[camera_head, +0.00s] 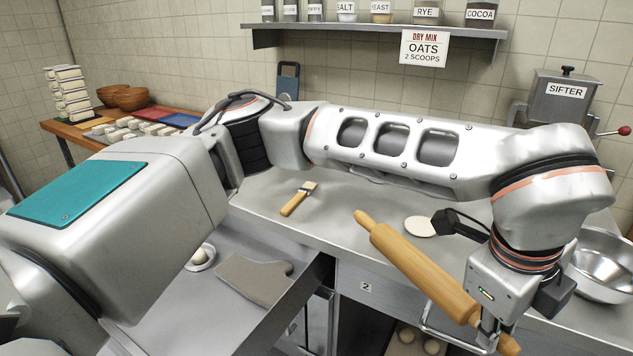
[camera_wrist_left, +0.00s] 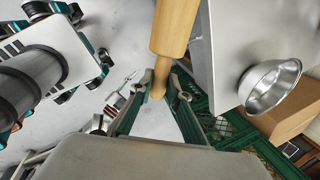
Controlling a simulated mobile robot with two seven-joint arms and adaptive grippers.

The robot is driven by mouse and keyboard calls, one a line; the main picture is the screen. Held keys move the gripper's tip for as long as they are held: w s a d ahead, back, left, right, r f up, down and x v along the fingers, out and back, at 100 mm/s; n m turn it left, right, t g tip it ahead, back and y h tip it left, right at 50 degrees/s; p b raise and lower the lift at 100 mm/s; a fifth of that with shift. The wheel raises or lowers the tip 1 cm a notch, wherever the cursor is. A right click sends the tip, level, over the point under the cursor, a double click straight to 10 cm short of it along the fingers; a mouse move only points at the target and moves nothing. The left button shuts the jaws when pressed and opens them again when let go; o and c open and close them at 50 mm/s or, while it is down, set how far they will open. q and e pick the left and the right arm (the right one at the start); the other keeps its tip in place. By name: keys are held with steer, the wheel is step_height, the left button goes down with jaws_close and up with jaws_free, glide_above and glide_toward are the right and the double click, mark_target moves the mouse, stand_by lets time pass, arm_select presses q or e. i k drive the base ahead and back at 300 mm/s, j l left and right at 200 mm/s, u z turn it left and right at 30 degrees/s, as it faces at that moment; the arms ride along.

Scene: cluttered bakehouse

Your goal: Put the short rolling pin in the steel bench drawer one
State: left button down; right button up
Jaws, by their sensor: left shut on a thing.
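The wooden rolling pin (camera_head: 421,273) is held tilted in the air in front of the steel bench, its far handle pointing up and left. My left gripper (camera_head: 487,338) is shut on its near handle; the wrist view also shows the gripper (camera_wrist_left: 161,88) with the handle between its fingers and the pin's body (camera_wrist_left: 173,28) beyond. An open steel drawer (camera_head: 289,308) is at the lower left, left of the pin. It holds a grey oven mitt (camera_head: 253,280) and a small round thing on a ring (camera_head: 200,258). Its front label is not visible. My right gripper is not in view.
A closed drawer front labelled 2 (camera_head: 366,287) is right of the open drawer. A brush (camera_head: 298,199) and a pale disc (camera_head: 420,226) lie on the bench (camera_head: 345,205). A steel bowl (camera_head: 603,264) stands at the right, near my wrist. Green crates (camera_wrist_left: 222,128) show in the wrist view.

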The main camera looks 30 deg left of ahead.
mark_target(178, 326)
steer(key=k+l, duration=0.25)
steer(key=k, duration=0.15)
steer(key=k+l, duration=0.3)
steer(key=k, duration=0.15)
